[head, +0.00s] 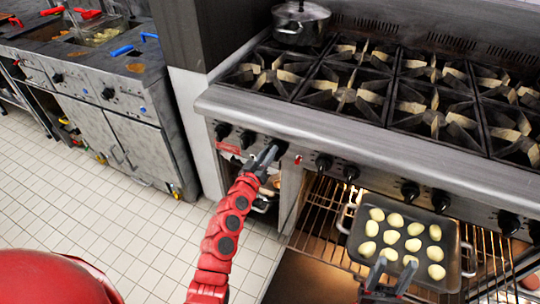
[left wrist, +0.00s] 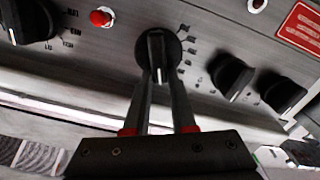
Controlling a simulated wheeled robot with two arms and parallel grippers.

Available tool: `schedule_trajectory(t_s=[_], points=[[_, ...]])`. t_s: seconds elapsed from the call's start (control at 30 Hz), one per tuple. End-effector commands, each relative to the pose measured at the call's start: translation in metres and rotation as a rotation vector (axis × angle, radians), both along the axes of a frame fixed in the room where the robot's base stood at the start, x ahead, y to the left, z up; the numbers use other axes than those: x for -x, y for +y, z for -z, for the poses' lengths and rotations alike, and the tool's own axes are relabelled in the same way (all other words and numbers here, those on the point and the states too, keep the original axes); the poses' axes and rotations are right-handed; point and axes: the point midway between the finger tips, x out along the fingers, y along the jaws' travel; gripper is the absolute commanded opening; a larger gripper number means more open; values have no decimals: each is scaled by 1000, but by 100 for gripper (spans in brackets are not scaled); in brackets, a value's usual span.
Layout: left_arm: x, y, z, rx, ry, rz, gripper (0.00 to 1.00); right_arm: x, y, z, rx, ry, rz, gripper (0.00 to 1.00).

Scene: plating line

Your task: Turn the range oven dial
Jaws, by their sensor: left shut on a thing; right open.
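The range (head: 375,140) has a row of black dials along its steel front panel. My left gripper (head: 272,153) reaches up to that panel, right of the red label. In the left wrist view its two fingers (left wrist: 159,80) are closed on a black oven dial (left wrist: 157,44) with a marked scale around it. The dial's pointer ridge lies between the fingertips. In the head view the gripper mostly hides this dial. My right gripper (head: 384,276) is open, low in the head view, at the near edge of a dark baking tray (head: 350,232); whether it touches the tray is unclear.
The tray holds several pale round pieces and sits on a wire rack (head: 314,215) in the lit, open oven. Other dials (left wrist: 232,76) flank the held one. A lidded pot (head: 301,22) stands on the back left burner. Tiled floor (head: 120,215) is clear at left.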

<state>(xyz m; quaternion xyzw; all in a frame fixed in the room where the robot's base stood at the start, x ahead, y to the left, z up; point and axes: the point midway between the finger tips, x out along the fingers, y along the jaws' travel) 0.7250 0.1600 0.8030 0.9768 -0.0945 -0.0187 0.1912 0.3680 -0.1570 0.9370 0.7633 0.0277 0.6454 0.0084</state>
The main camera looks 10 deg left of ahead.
Motion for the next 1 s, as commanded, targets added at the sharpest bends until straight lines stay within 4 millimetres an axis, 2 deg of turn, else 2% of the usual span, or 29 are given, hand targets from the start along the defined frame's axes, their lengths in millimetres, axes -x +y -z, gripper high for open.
schedule_trajectory(t_s=[0.4, 1.0], points=[[-2, 10, 7, 391, 74, -5, 0, 0, 0, 19, 0, 0, 0, 50], [-2, 14, 16, 895, 175, -3, 0, 0, 0, 28, 0, 0, 0, 50]])
